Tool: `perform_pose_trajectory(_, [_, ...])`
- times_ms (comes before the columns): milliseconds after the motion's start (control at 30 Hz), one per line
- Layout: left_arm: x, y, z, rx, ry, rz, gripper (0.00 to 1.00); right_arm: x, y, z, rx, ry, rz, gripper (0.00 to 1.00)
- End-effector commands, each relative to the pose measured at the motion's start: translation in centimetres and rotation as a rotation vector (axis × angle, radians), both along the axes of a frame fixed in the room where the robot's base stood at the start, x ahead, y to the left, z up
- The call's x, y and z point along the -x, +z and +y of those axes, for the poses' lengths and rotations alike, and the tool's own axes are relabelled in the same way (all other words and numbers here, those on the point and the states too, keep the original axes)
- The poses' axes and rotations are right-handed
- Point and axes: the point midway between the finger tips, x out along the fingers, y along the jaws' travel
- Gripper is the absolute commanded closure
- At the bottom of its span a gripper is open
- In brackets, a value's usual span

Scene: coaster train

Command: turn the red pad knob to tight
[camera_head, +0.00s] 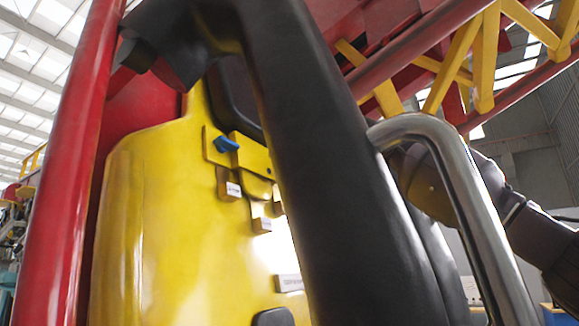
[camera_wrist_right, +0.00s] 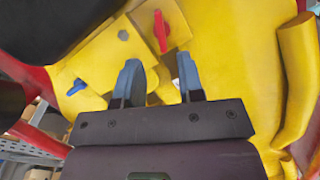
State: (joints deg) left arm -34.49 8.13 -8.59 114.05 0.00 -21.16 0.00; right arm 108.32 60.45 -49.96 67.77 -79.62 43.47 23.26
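The red knob (camera_wrist_right: 160,32) shows in the right wrist view on a yellow panel, standing upright at the top middle. My right gripper (camera_wrist_right: 157,72) is open and empty, its two blue-grey fingers apart and pointing towards the knob. The knob appears above the gap between the fingertips, and I see no contact. In the head view my right arm (camera_head: 430,185) comes in from the right. Its gripper is hidden behind the black padded bar (camera_head: 320,150), and the red knob is not visible there. My left gripper is not in view.
A blue knob (camera_head: 226,144) sits on the yellow seat shell (camera_head: 145,220), with small labels below it. It also shows in the right wrist view (camera_wrist_right: 76,87). A bent metal handle (camera_head: 470,190) stands before my right arm. A red post (camera_head: 70,170) is at left.

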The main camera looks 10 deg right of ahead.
Motion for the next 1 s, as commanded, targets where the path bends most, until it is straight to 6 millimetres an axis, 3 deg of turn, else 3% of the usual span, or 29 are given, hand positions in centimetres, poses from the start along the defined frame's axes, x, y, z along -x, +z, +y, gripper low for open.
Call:
perform_pose_trajectory(400, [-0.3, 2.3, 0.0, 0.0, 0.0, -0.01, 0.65, -4.4, 0.2, 3.7, 0.001, 0.001, -0.001, 0.65])
perform_pose_trajectory(800, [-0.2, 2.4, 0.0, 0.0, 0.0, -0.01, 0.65, -4.9, 0.0, 4.1, 0.0, 0.0, -0.001, 0.65])
perform_pose_trajectory(867, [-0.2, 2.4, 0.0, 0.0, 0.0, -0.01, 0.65, -4.9, 0.0, 4.1, 0.0, 0.0, -0.001, 0.71])
perform_pose_trajectory(1000, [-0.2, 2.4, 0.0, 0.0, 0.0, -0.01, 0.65, -4.9, 0.0, 4.0, 0.0, 0.0, -0.001, 0.92])
